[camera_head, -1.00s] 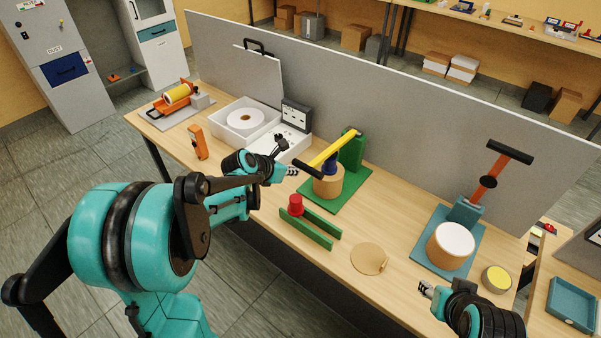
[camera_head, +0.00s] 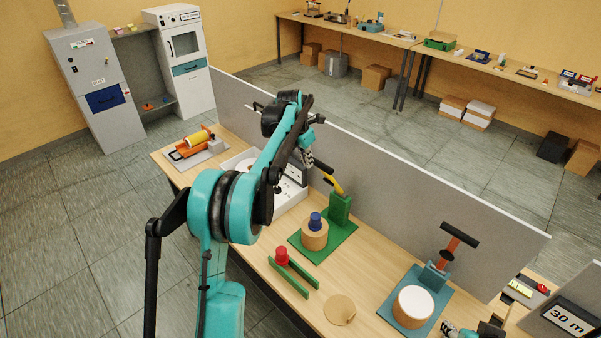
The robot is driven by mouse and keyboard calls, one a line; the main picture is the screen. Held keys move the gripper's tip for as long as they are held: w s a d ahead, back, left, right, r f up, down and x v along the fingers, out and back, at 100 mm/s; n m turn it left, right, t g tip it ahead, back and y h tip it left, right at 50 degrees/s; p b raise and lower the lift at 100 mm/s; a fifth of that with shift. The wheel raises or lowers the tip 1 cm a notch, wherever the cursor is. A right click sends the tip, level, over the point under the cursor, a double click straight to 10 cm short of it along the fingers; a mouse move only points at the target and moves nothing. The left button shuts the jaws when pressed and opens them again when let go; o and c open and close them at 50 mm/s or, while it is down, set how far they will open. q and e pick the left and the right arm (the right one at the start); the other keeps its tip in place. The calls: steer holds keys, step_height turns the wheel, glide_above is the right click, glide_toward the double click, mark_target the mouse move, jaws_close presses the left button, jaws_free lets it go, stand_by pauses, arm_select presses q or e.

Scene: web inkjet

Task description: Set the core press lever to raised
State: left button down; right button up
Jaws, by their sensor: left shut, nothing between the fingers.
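The green press (camera_head: 340,208) stands on a green base plate on the workbench. Its yellow lever (camera_head: 332,181) tilts upward from the post, with a black handle (camera_head: 323,166) at its upper end. Its blue plunger (camera_head: 315,220) is at the top of a tan core (camera_head: 314,236). My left gripper (camera_head: 308,158) is shut and empty, close beside the black handle; I cannot tell if they touch. My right gripper (camera_head: 448,328) is at the bottom edge, partly cut off, near the teal press; its jaw state is unclear.
A teal press (camera_head: 436,272) with a raised orange lever and a white-topped core stands to the right. A red-knobbed piece with green rails (camera_head: 284,268) and a tan disc (camera_head: 340,309) lie in front. A grey partition (camera_head: 400,205) runs along the bench's back.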

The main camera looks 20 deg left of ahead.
arm_select(q)
steer(key=w+d+r+p, duration=0.3)
steer(key=w+p, duration=0.3)
steer(key=w, duration=0.3)
steer(key=shift+w+d+r, duration=0.15)
steer(key=shift+d+r, duration=0.15)
steer(key=shift+r, duration=0.6)
